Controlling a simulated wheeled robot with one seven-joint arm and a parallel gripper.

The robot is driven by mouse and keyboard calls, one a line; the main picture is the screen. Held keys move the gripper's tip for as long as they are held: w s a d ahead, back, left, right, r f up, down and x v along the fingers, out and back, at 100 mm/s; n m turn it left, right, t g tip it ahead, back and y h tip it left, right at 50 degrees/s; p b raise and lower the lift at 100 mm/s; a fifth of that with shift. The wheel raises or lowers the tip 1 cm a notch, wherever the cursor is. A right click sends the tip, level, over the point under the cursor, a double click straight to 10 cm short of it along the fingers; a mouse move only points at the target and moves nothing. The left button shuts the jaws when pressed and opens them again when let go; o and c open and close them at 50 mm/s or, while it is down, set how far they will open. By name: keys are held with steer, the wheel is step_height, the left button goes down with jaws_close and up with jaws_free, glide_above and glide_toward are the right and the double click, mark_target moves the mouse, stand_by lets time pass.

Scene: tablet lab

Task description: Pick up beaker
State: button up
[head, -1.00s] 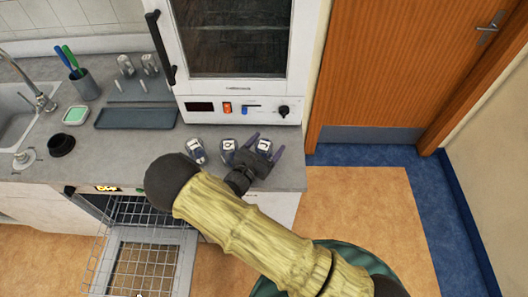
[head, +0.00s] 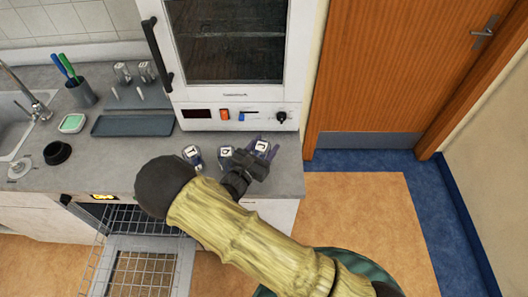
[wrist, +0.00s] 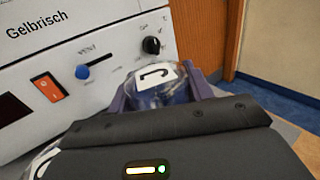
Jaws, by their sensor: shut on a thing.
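Three small glass beakers with white labels stand in a row at the right end of the grey counter. The left beaker (head: 193,155) and the middle beaker (head: 226,152) are apart from my fingers. My gripper (head: 263,149), with purple fingers, is shut on the right beaker (head: 262,145). In the wrist view this beaker (wrist: 157,76) shows its clear glass and a white label with a dark mark, between the two fingers. My gripper's dark body hides its lower part, so I cannot tell if it touches the counter.
A white oven (head: 240,110) with knobs stands close behind the beakers. A grey tray (head: 133,126), a pen cup (head: 80,93) and a sink (head: 15,125) are to the left. Below the counter, an open wire rack (head: 115,245) juts out. A wooden door (head: 395,75) is at right.

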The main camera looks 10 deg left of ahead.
step_height(320, 180, up, 7)
steer(key=shift+r+b, duration=0.15)
steer(key=shift+b, duration=0.45)
stand_by(0.4)
steer(key=w+d+f+n+y, duration=0.1)
steer(key=w+d+f, duration=0.2)
steer(key=d, duration=0.4)
steer(key=w+d+f+y, duration=0.1)
steer(key=w+d+f, duration=0.1)
steer(key=w+d, duration=0.35)
steer(key=s+d+f+n+y, duration=0.1)
steer(key=d+f, duration=0.4)
steer(key=d, duration=0.3)
steer(key=s+d+f+n+y, duration=0.1)
steer(key=s+d+f+y, duration=0.1)
steer(key=d+f, duration=0.4)
steer(key=shift+d+n+t+y, duration=0.3)
steer(key=shift+d+n+t, duration=0.1)
steer(key=shift+d, duration=0.6)
steer(key=s+f, duration=0.4)
steer(key=f, duration=0.1)
steer(key=shift+s+f, duration=0.15)
steer(key=shift+f, duration=0.1)
